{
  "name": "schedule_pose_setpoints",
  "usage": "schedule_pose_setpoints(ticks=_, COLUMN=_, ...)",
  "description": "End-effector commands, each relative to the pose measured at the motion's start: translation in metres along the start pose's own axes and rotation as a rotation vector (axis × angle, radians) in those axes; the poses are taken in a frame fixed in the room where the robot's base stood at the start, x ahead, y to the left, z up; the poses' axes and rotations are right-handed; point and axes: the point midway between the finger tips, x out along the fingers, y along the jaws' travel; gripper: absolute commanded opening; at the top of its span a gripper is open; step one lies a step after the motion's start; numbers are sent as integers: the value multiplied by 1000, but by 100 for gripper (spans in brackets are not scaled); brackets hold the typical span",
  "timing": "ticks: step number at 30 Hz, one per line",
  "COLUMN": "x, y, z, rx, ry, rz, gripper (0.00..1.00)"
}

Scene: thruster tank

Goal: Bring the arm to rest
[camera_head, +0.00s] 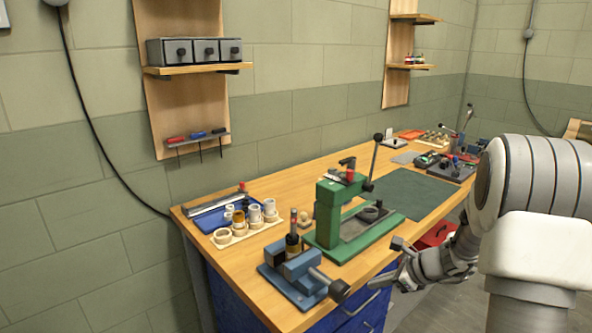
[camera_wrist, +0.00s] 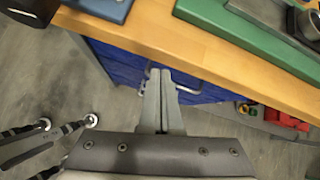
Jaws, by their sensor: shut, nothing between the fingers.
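My gripper (camera_wrist: 160,75) is shut and empty, its two grey fingers lying together in the wrist view. They point at the blue drawer front (camera_wrist: 125,62) below the wooden bench edge, with a metal drawer handle near the tips in the picture. Whether they touch it I cannot tell. In the head view my arm (camera_head: 520,180) is bent at the right, and its wrist end hangs by the front edge of the bench (camera_head: 285,185), beside the green press (camera_head: 329,215).
A blue vise (camera_head: 293,278) stands at the near bench corner, its handle sticking out past the front edge. Several cups (camera_head: 238,220) stand behind it. A dark green mat (camera_head: 405,193) lies bare beyond the press. Grey floor (camera_wrist: 40,85) is open before the bench.

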Motion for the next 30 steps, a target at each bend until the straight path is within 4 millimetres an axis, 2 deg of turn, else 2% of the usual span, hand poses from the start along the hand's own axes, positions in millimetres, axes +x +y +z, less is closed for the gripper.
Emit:
schedule_pose_setpoints(ticks=1, x=-19, y=9, z=26, rx=-98, ry=3, rz=14, gripper=0)
schedule_pose_setpoints(ticks=3, x=-38, y=26, z=50, rx=-237, ry=14, rz=41, gripper=0)
schedule_pose_setpoints(ticks=6, x=-65, y=50, z=80, rx=-435, ry=32, rz=76, gripper=0)
schedule_pose_setpoints(ticks=12, x=-120, y=100, z=123, rx=-825, ry=79, rz=142, gripper=0)
schedule_pose_setpoints(ticks=16, x=-154, y=132, z=141, rx=-1075, ry=118, rz=182, gripper=0)
schedule_pose_setpoints(ticks=21, x=-199, y=169, z=154, rx=-1396, ry=184, rz=229, gripper=0)
schedule_pose_setpoints(ticks=30, x=-272, y=218, z=153, rx=-1925, ry=350, rz=308, gripper=0)
